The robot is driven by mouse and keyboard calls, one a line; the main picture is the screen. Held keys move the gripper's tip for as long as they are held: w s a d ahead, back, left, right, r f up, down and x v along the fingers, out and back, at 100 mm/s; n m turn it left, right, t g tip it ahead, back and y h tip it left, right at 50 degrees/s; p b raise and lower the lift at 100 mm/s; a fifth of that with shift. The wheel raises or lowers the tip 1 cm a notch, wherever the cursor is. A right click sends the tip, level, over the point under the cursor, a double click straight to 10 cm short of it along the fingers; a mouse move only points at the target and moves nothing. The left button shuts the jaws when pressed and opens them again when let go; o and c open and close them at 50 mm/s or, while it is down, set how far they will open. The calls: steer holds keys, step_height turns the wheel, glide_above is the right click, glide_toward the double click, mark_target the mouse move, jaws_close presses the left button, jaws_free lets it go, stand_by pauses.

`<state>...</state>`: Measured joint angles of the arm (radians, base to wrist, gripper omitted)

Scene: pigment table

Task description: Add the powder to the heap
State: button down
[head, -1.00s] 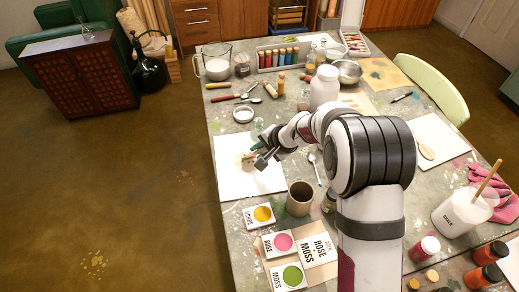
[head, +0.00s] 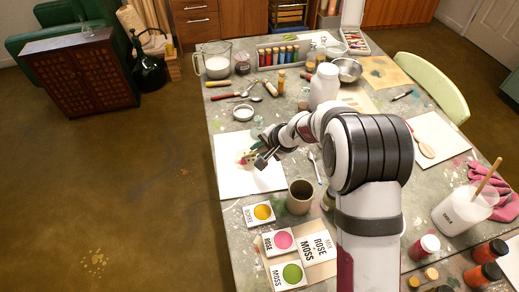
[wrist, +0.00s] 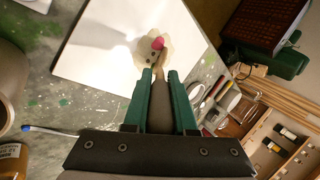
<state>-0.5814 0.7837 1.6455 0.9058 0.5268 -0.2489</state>
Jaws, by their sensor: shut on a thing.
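My gripper (head: 262,159) is low over the white sheet (head: 230,183) at the table's left side. In the wrist view its green fingers (wrist: 160,80) are shut on a brown-handled tool (wrist: 160,102) that points at the sheet. A pale cream heap (wrist: 143,57) lies on the sheet at the tool's tip. Bright pink powder (wrist: 157,43) shows at that tip; whether it is on the tool or on the heap I cannot tell. Pans of ochre (head: 261,212), rose (head: 283,241) and moss (head: 291,275) stand nearer, beside a card (head: 317,247) reading "MIX ROSE + MOSS".
A brown cup (head: 300,197) stands just in front of my gripper, with a spoon (head: 316,166) to its right. A tall white jar (head: 323,87) and a round lid (head: 242,112) are behind. The sheet's front left part is clear.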

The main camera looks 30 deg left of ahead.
steer(key=shift+r, duration=3.5)
steer(key=shift+d, duration=0.1)
steer(key=w+d+r+n+g, duration=0.1)
steer(key=d+r, duration=0.3)
steer(key=d, duration=0.7)
steer(key=w+d+r+n, duration=0.1)
steer(key=d+r, duration=0.3)
steer(key=d, duration=0.6)
steer(key=s+d+r, duration=0.3)
steer(key=d, duration=0.4)
steer(key=s+d+r, duration=0.3)
steer(key=s+d, duration=0.1)
steer(key=d, duration=0.4)
steer(key=shift+s+d+r+n+g, duration=0.15)
steer(key=shift+s+r+n+g, duration=0.05)
steer(key=shift+s+n+g, duration=0.1)
